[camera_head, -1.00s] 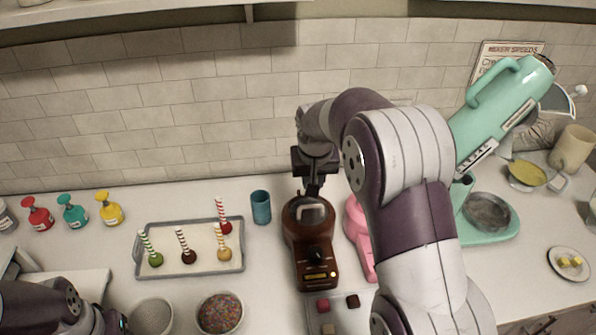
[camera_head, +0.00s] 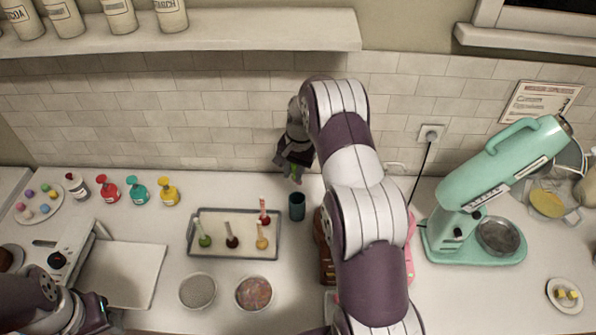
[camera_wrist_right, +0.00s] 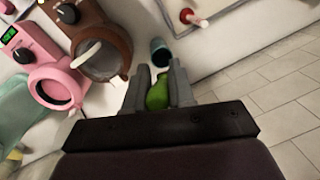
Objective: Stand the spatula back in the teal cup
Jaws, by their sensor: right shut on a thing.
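The teal cup (camera_head: 297,206) stands upright on the counter, right of the cake-pop tray; its open top shows in the right wrist view (camera_wrist_right: 160,52). My right gripper (camera_head: 294,168) is above and behind the cup in the head view. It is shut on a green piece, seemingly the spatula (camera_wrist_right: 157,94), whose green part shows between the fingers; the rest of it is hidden. The spatula and cup look apart. My left gripper (camera_head: 100,313) is at the lower left, too partly seen to tell its jaws.
A grey tray (camera_head: 190,236) with several cake pops lies left of the cup. Brown (camera_wrist_right: 104,50) and pink (camera_wrist_right: 60,48) machines stand beside it, mostly behind my right arm in the head view. A teal mixer (camera_head: 480,190) is at the right.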

